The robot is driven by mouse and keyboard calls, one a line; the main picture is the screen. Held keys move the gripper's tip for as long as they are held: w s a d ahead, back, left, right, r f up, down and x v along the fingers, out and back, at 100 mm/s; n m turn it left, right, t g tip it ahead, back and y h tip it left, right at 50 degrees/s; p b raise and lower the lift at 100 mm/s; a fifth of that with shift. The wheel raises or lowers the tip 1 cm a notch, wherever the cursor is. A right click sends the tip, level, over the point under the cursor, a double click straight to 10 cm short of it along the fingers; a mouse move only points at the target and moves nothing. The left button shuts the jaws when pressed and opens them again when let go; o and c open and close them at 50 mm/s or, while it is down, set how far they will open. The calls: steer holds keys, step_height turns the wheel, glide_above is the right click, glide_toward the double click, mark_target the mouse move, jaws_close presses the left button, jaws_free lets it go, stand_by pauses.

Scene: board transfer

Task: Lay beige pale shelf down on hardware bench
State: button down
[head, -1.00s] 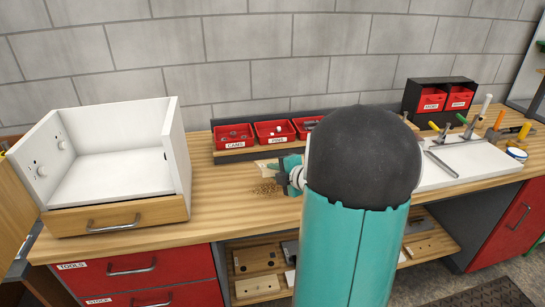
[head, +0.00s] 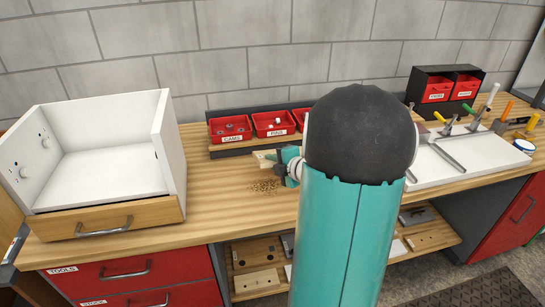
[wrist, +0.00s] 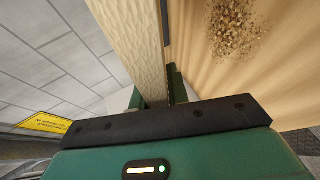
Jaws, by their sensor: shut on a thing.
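The beige pale shelf (wrist: 128,42) is a light wood-grained board, seen close up and steeply in the wrist view, running up and away from between my fingers. In the head view only a small pale end of it (head: 263,156) shows; my arm hides the rest. My gripper (head: 283,163) is shut on the shelf, over the middle of the hardware bench (head: 215,195). The gripper also shows in the wrist view (wrist: 157,88), with the board between its green fingers. I cannot tell whether the board touches the bench top.
Sawdust (head: 264,186) lies on the bench near the gripper. An open white cabinet (head: 105,165) stands at left. Red bins (head: 231,130) line the back. A white board (head: 465,158) with tools lies at right. Bare wood lies between cabinet and gripper.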

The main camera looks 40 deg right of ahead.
steer(key=shift+s+a+f, duration=0.1)
steer(key=shift+a+f, duration=0.05)
steer(key=shift+f, duration=2.85)
steer(key=c, duration=1.3)
jaws_free()
